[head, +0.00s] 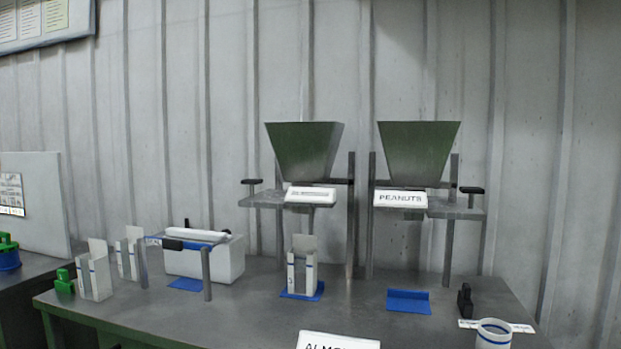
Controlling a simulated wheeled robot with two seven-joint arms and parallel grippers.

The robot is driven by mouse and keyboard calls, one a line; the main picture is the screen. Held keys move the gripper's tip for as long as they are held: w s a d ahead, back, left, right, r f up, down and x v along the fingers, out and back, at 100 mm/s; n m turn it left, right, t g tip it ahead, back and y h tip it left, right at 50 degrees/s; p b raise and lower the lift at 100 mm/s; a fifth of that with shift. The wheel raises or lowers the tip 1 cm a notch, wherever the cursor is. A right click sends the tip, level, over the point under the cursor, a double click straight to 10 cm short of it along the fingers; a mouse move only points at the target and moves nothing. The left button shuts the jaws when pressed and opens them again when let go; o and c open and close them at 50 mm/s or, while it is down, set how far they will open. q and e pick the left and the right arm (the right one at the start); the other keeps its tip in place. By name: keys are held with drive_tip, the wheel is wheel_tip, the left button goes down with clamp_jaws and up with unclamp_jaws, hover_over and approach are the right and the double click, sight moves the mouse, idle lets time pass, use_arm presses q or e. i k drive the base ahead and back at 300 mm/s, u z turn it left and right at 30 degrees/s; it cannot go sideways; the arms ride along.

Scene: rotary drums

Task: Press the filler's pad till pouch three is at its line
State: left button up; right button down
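Two green hopper fillers stand at the back of the metal table. The left filler (304,150) has a white label too small to read; the right filler (418,150) is labelled PEANUTS. A black pad (252,182) sits at the left filler's left side, and another black pad (472,190) at the right filler's right side. An open white pouch (301,275) with blue marking stands upright on a blue mat (302,293) below the left filler. Its fill level cannot be told. Two more pouches (94,277) (128,257) stand at the left. Neither gripper shows.
A white sealer-like box (205,260) with a bar stands left of centre. A bare blue holder (408,300) lies below the PEANUTS filler. A white cup (493,334), a black upright piece (465,300) and an ALMO... sign (338,341) are near the front right.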

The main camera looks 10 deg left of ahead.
sight(252, 182)
drive_tip(key=u, duration=0.1)
drive_tip(key=i, duration=0.85)
drive_tip(key=u, duration=0.9)
drive_tip(key=i, duration=0.4)
drive_tip(key=u, duration=0.35)
